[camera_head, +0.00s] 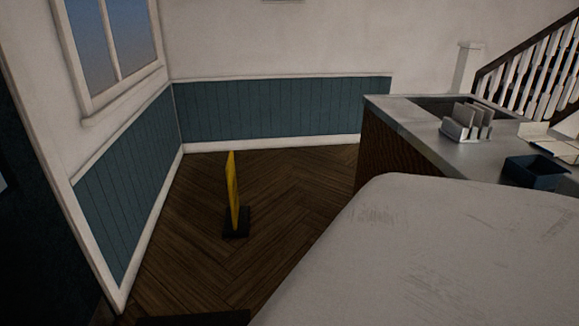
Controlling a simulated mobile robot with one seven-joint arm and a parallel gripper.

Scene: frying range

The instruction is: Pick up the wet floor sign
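The wet floor sign (232,192) is a narrow yellow upright panel on a dark base. It stands on the wooden floor, left of the middle of the head view, seen nearly edge-on. No writing on it can be read from here. Nothing touches it. My gripper is not in view, so its state and its distance from the sign do not show.
Herringbone wood floor (290,200) is clear around the sign. Blue panelled walls (280,109) stand behind and left. A counter (400,115) with a rack (467,121) and a dark blue bin (533,171) is at right. A large pale scuffed surface (450,250) fills the lower right.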

